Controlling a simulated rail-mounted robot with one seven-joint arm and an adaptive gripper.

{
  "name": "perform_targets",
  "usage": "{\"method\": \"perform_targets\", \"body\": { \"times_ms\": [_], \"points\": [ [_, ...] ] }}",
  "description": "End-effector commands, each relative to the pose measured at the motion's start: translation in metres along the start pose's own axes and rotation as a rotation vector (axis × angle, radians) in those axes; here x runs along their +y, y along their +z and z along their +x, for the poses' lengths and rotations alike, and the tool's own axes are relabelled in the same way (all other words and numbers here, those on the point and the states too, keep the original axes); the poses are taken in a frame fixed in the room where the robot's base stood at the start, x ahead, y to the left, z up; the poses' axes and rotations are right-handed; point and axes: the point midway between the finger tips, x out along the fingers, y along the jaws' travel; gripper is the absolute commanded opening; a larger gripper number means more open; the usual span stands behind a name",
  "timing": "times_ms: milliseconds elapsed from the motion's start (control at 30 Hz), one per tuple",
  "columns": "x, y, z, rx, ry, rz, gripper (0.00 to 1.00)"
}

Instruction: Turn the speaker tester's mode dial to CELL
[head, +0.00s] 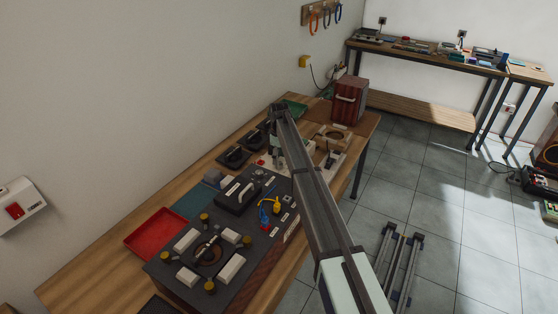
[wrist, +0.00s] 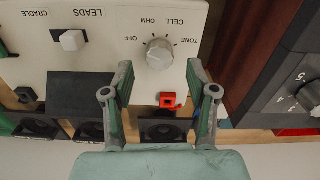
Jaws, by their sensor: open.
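The speaker tester's pale panel (wrist: 105,40) fills the upper middle of the wrist view, its lettering upside down. The grey mode dial (wrist: 160,53) is on it, ringed by OFF, OHM, CELL and TONE. I cannot tell for sure which label the dial points at. My gripper (wrist: 159,68) is open and empty, with one finger on either side of the dial's near edge; contact is not visible. In the head view my arm hides most of the tester and the dial cannot be made out.
A dark unit with a numbered knob (wrist: 309,96) stands to the right. In the head view, a red tray (head: 162,233) and a wooden box (head: 349,101) stand on the bench.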

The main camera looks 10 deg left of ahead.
Motion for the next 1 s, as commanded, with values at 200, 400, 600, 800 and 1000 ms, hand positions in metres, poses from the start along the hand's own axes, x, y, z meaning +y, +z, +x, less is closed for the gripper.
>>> {"method": "perform_targets", "body": {
  "times_ms": [200, 400, 600, 800, 1000],
  "points": [
    [0.000, 0.000, 0.024, 0.000, 0.000, 0.000, 0.58],
    [0.000, 0.000, 0.033, 0.000, 0.000, 0.000, 0.58],
    [0.000, 0.000, 0.034, 0.000, 0.000, 0.000, 0.58],
    [0.000, 0.000, 0.033, 0.000, 0.000, 0.000, 0.00],
    [0.000, 0.000, 0.034, 0.000, 0.000, 0.002, 0.00]
  ]
}}
